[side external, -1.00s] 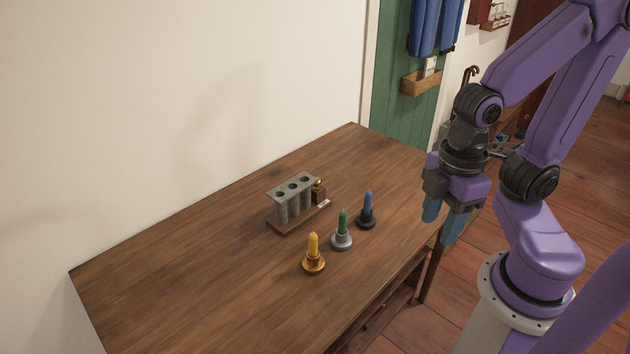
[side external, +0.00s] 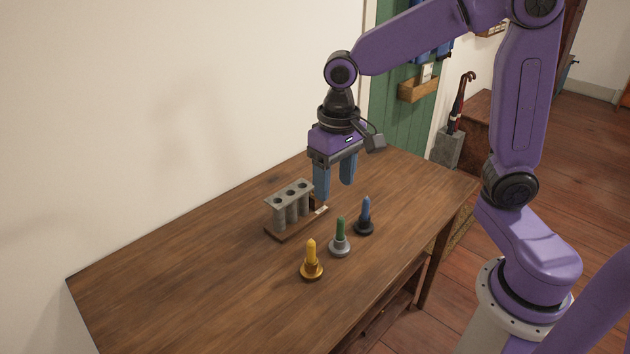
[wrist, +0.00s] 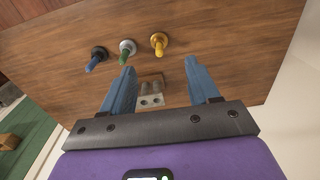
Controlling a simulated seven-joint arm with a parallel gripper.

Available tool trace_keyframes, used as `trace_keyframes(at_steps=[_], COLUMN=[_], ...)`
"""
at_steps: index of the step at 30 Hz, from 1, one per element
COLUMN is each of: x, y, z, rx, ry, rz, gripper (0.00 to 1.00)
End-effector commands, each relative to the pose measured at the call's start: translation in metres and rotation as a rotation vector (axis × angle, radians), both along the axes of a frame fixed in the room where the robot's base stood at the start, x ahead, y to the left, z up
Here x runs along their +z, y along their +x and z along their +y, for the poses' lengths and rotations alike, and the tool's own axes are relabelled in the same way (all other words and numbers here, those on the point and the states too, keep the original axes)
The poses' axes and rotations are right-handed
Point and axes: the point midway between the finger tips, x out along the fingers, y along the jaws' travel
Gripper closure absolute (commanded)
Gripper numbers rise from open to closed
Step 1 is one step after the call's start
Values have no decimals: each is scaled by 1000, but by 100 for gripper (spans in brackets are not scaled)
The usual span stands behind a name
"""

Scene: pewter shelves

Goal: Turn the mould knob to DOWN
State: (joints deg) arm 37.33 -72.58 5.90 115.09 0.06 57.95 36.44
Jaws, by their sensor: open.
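The grey mould (side external: 289,206) with three open tubes stands upright on a wooden base on the table. A small pale label (side external: 321,211) shows at the base's right end. The brass-topped knob block at that end is now hidden behind my gripper's fingers. My gripper (side external: 334,190) is open and empty, its blue fingers pointing down over the right end of the mould. Part of the mould (wrist: 151,91) shows between the fingers in the wrist view, and the knob's setting cannot be read.
In front of the mould stand a yellow candle (side external: 311,250) in a gold holder, a green candle (side external: 340,229) in a silver holder and a blue candle (side external: 366,208) in a black holder. A white wall (side external: 180,120) rises behind. The table's left part is clear.

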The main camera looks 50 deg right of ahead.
Motion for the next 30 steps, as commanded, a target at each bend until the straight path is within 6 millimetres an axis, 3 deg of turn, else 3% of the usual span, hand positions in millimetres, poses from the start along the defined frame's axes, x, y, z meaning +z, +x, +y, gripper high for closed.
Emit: trace_keyframes(at_steps=[3,8,14,18,24,30], x=[-2,-8,-20,-31,-47,-57], y=[46,102,164,200,233,243], z=[-8,-30,-72,-111,-169,-201], rx=[-238,-558,-958,-1238,-1589,-1772], ry=[0,0,1,2,3,5], rz=[5,9,13,17,20,21], gripper=[40,40,40,40,40,40])
